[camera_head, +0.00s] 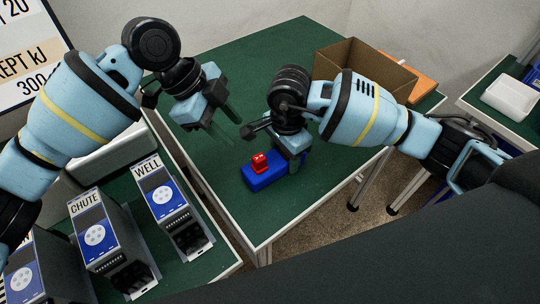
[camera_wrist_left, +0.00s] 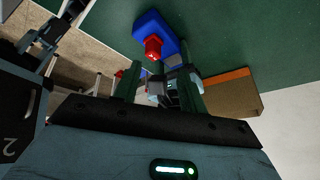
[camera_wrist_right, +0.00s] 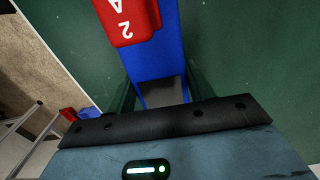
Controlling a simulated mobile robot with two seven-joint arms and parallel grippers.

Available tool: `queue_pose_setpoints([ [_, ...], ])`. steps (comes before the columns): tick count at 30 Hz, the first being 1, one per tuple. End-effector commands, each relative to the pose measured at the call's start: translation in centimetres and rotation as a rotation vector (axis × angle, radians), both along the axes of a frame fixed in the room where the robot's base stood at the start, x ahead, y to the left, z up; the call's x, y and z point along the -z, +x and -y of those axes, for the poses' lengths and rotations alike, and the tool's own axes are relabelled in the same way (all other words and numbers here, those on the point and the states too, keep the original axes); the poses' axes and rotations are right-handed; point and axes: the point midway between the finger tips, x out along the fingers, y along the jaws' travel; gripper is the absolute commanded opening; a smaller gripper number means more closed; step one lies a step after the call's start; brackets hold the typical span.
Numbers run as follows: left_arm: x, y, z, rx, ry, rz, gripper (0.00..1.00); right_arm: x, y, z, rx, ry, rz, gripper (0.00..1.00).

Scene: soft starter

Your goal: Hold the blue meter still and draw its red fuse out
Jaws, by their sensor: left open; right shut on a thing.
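The blue meter (camera_head: 272,179) lies on the green table near its front edge in the head view. The red fuse (camera_head: 259,163) sits in its top; in the right wrist view the fuse (camera_wrist_right: 128,22) shows the white mark "2 A" upside down. My right gripper (camera_head: 293,152) is shut on the right end of the meter; in the right wrist view that end (camera_wrist_right: 160,70) runs between the fingers. My left gripper (camera_head: 224,122) is open and empty, above the table, behind and left of the meter. The left wrist view also shows the fuse (camera_wrist_left: 153,47), beyond the open fingers.
Grey units marked CHUTE (camera_head: 100,235) and WELL (camera_head: 175,207) stand on a bench at left. A white bin (camera_head: 510,97) is at far right. The table's left part is clear.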

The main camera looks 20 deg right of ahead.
Motion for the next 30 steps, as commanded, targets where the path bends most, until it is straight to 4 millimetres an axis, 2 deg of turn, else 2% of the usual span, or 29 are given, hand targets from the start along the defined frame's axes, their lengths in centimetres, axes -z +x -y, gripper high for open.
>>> queue_pose_setpoints([
  [8, -1.0, 1.3, -0.1, 0.407, -0.026, 0.458, 0.42, 0.0, 0.0, 0.0, 0.0, 0.0, 0.0, 0.24],
  [17, -1.5, 1.1, -1.0, 0.947, -0.003, 0.921, 0.42, 0.0, 0.0, 0.0, 0.0, 0.0, 0.001, 0.24],
  [20, -1.5, 0.5, -1.5, 1.135, 0.009, 1.054, 0.42, -0.1, 0.0, 0.0, 0.0, 0.0, 0.001, 0.24],
  [24, -1.1, -1.1, -1.7, 1.406, 0.008, 1.203, 0.42, -0.1, 0.0, 0.0, 0.0, 0.0, 0.001, 0.24],
  [30, -0.2, -3.7, -2.0, 1.724, -0.013, 1.338, 0.42, -0.1, 0.0, 0.0, 0.0, 0.0, 0.001, 0.24],
])
